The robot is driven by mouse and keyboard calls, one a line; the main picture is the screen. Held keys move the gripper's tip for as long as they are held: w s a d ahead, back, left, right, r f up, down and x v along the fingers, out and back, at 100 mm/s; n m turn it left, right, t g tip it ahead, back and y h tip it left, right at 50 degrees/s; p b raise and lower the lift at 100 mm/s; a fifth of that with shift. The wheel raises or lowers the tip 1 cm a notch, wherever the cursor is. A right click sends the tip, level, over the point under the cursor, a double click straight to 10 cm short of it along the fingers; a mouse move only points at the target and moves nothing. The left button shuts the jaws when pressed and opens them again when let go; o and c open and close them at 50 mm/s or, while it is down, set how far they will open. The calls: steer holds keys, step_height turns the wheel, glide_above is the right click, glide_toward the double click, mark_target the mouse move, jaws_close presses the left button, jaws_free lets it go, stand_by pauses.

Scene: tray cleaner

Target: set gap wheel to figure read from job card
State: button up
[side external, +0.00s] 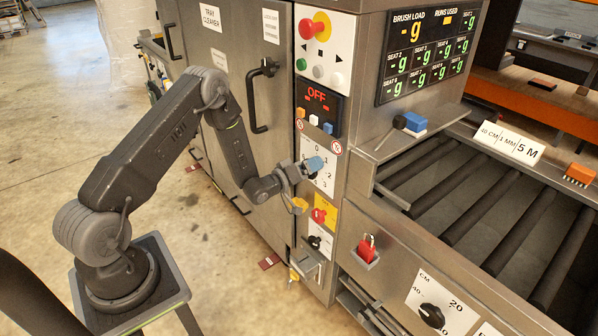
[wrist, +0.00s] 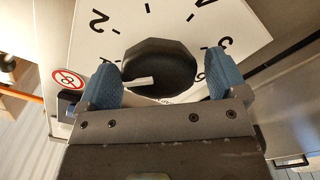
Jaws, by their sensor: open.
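A faceted black knob (wrist: 165,62) with a white pointer sits on a white dial plate (wrist: 210,22) in the wrist view. The pointer aims toward the left of that picture. My gripper (wrist: 163,80) is open, with one blue fingertip on each side of the knob; whether they touch it I cannot tell. In the side view my gripper (side external: 312,165) is at the numbered dial on the front panel and hides its knob. A white card (side external: 508,143) reads "40 CM / 1 MM / 5 M". Another black knob (side external: 432,315) has a plate marked CM, 20 and 40.
A yellow plate with a red switch (side external: 323,212) is just below my gripper. A display reading OFF (side external: 318,105) and small coloured buttons are above. The rollers (side external: 475,215) lie right.

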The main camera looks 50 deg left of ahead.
steer(key=s, duration=1.3)
steer(key=shift+s, duration=0.35)
steer(key=w+d+r+m+g+y, duration=0.1)
steer(key=w+d+r+m+g, duration=0.15)
steer(key=r, duration=0.55)
steer(key=w+d+r+m+g+y, duration=0.1)
steer(key=d+r+m+g, duration=0.2)
steer(key=r, duration=0.5)
steer(key=s+d+r+m+g+h, duration=0.1)
steer(key=s+d+r+g, duration=0.2)
steer(key=s, duration=0.8)
steer(key=s+d+r+m+g+h, duration=0.1)
steer(key=s+d+r+m+g, duration=0.1)
steer(key=s+d+r+g, duration=0.2)
steer(key=s+d+r, duration=0.3)
steer(key=s, duration=0.4)
steer(key=shift+s+d+r, duration=0.15)
steer(key=shift+d, duration=0.25)
steer(key=shift+m, duration=0.25)
